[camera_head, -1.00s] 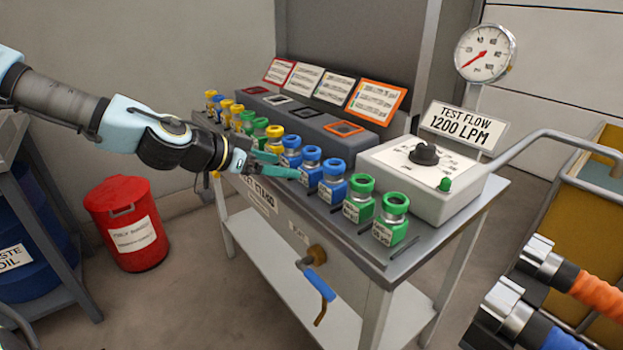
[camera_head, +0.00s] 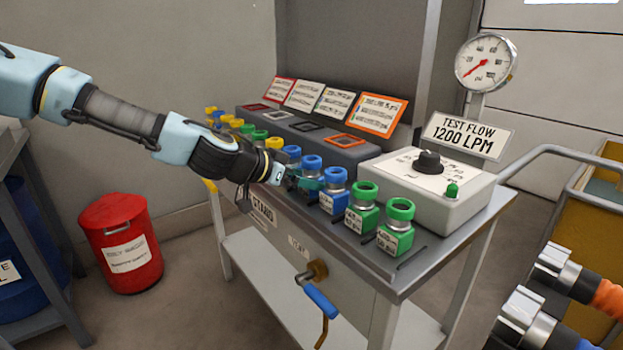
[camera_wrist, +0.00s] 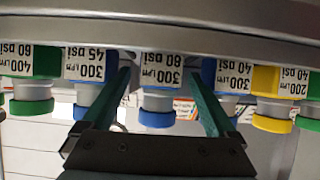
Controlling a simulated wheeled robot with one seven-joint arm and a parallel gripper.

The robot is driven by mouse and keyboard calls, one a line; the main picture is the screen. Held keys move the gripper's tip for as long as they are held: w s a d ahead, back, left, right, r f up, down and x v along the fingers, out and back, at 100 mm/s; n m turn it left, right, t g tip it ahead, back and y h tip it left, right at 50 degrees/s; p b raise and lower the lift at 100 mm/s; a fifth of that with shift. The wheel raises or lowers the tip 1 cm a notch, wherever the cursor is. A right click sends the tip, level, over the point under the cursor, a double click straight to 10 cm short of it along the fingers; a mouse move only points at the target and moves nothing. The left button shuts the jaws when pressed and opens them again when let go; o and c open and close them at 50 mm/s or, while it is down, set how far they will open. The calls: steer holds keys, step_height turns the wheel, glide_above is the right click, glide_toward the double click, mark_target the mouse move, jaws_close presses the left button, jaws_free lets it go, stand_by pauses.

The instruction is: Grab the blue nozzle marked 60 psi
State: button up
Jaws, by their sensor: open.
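The blue nozzle (camera_wrist: 158,103) whose upside-down label seems to read 300 LPM 60 psi is in the middle of the wrist view. In the head view it appears to be the middle blue nozzle (camera_head: 312,163), its lower part hidden by my gripper's fingers. My gripper (camera_wrist: 157,78) is open, with one green finger on each side of this nozzle. Whether either finger touches it I cannot tell. In the head view my gripper (camera_head: 305,183) reaches in from the left at the row's front.
A blue nozzle marked 45 psi (camera_wrist: 88,97) and another blue nozzle (camera_wrist: 228,100) stand close on either side. Green (camera_head: 395,229) and yellow (camera_head: 275,142) nozzles continue the row. A grey box (camera_head: 310,128) and a test-flow unit (camera_head: 432,185) stand behind.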

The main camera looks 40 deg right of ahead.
steer(key=shift+d+f, duration=0.3)
steer(key=shift+d, duration=0.25)
jaws_close()
stand_by(0.4)
